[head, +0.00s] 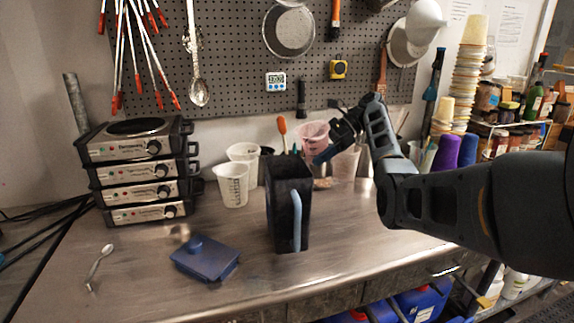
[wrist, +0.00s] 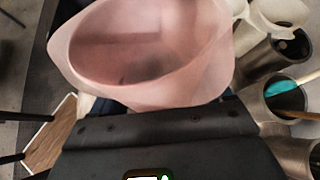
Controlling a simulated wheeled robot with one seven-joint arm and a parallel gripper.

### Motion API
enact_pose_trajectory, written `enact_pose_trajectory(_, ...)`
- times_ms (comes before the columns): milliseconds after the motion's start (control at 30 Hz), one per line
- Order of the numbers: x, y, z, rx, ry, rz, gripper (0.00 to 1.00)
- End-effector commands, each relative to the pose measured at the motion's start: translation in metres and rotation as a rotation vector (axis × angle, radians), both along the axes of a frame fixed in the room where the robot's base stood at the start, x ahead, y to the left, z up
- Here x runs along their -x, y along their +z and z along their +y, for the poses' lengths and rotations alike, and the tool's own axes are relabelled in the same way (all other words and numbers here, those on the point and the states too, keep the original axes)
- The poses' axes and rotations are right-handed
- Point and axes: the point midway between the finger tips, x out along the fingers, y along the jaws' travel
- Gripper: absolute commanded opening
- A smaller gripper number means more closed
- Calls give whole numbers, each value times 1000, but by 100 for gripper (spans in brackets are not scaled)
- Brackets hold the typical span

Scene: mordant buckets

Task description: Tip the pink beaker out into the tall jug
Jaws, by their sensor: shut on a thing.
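The pink beaker (head: 314,130) is behind and just right of the tall jug's top in the head view. My gripper (head: 327,150) is shut on it. In the wrist view the beaker (wrist: 140,50) fills the upper middle, its wide mouth facing the camera, and my gripper (wrist: 165,130) is a dark block below it. Whether the beaker is tilted, or holds anything, I cannot tell clearly. The tall jug (head: 284,215) is dark, open-topped and upright on the metal bench, with a pale blue handle facing front. Its inside is hidden.
A blue lid (head: 206,259) lies left of the jug, and a spoon (head: 98,266) lies farther left. White measuring beakers (head: 233,186) stand behind the jug on the left. Stacked hotplates (head: 138,172) stand at the left. Stacked cups (head: 465,80) and jars are at the right. The front left bench is mostly clear.

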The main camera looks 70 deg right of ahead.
Motion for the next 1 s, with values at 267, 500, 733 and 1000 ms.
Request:
enact_pose_trajectory(267,-2,16,7,133,1,46,44)
enact_pose_trajectory(500,-4,25,12,247,0,85,44)
enact_pose_trajectory(733,-6,34,20,355,-1,124,44)
enact_pose_trajectory(1000,-7,38,20,406,-1,142,44)
